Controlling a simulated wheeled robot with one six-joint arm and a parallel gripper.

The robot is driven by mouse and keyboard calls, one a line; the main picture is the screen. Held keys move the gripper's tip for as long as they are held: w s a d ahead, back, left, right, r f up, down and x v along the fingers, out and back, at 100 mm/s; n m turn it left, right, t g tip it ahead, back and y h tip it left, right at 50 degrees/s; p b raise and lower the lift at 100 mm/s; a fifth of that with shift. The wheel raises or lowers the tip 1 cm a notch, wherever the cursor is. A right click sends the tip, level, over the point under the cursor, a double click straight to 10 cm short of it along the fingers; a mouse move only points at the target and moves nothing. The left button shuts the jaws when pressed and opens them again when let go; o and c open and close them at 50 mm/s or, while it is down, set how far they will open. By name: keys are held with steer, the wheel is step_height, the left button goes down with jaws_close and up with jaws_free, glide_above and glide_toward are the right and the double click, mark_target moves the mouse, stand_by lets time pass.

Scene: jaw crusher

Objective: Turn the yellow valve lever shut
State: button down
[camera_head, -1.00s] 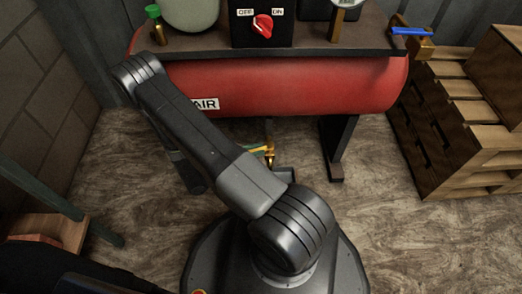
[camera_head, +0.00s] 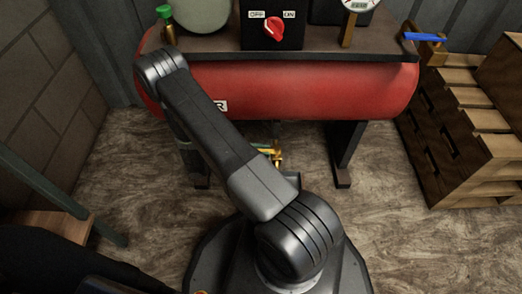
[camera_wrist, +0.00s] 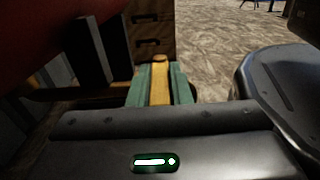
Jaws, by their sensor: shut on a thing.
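The yellow valve lever (camera_wrist: 160,86) lies between the green fingers of my gripper (camera_wrist: 160,78) in the wrist view. The gripper is shut on it, with a finger along each side. In the head view, the brass and yellow valve (camera_head: 277,157) shows low under the red air tank (camera_head: 310,92). My arm covers part of it, and the gripper is mostly hidden there. The lever's exact angle to the pipe cannot be told.
A panel with a red OFF/ON knob (camera_head: 274,29) stands on top of the tank. A blue-handled valve (camera_head: 424,37) sits at the right end. Wooden drawers (camera_head: 445,140) stand at the right. A tank leg (camera_head: 343,155) is close right of the valve.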

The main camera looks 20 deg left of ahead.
steer(key=c, duration=1.3)
jaws_free()
steer(key=p+v, duration=0.3)
steer(key=v, duration=1)
steer(key=shift+s+a, duration=0.1)
steer(key=shift+a, duration=0.3)
steer(key=shift+d, duration=0.1)
steer(key=b+x, duration=0.3)
steer(key=x, duration=1)
steer(key=shift+d, duration=0.3)
steer(key=shift+a, duration=0.1)
